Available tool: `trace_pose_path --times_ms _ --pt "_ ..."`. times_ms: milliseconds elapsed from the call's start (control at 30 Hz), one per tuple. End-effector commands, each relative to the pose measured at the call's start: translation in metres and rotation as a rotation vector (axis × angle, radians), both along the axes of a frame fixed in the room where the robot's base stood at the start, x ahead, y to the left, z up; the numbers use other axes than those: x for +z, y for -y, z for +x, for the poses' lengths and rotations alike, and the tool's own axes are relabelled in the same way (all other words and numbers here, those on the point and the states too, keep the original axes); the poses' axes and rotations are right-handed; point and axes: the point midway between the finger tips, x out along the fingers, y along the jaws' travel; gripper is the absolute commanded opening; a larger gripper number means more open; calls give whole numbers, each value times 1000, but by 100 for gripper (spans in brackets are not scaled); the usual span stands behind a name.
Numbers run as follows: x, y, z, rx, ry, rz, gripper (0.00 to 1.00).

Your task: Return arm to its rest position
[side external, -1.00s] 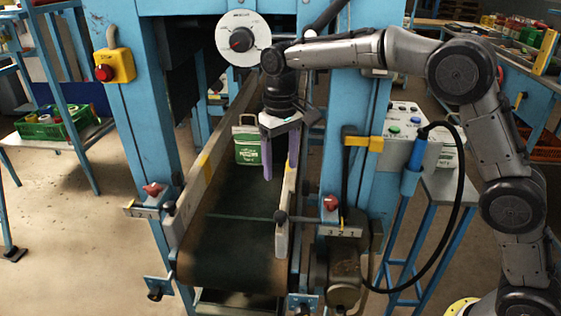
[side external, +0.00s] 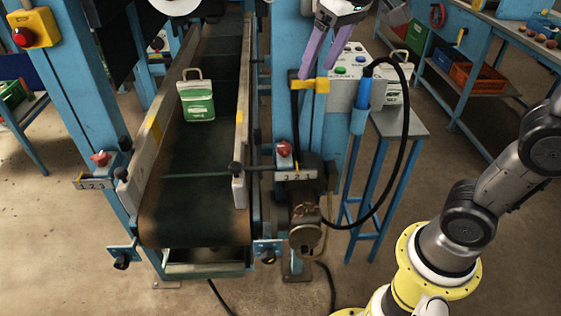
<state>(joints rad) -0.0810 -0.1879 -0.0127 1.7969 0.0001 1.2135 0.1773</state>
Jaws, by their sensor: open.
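My gripper (side external: 318,74) is at the top of the side external view, right of the conveyor. Its two purple fingers hang down apart, with nothing between them. The fingertips appear near the yellow clamp on the blue post; I cannot tell the gap in depth. A green and white sack (side external: 197,101) with a handle loop stands on the dark conveyor belt (side external: 195,193), well left of my gripper. The upper part of my arm is out of the frame.
Blue posts and side rails flank the belt.

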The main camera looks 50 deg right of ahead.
Motion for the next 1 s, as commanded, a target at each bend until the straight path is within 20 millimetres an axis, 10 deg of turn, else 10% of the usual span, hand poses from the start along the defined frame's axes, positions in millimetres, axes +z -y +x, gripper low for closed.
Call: trace_pose_path --times_ms 433,633,1000 --pt "-73 26 -144 21 160 -38 72" --pt "-111 26 -159 63 142 -56 72" --pt "-109 26 -155 82 162 -64 72"
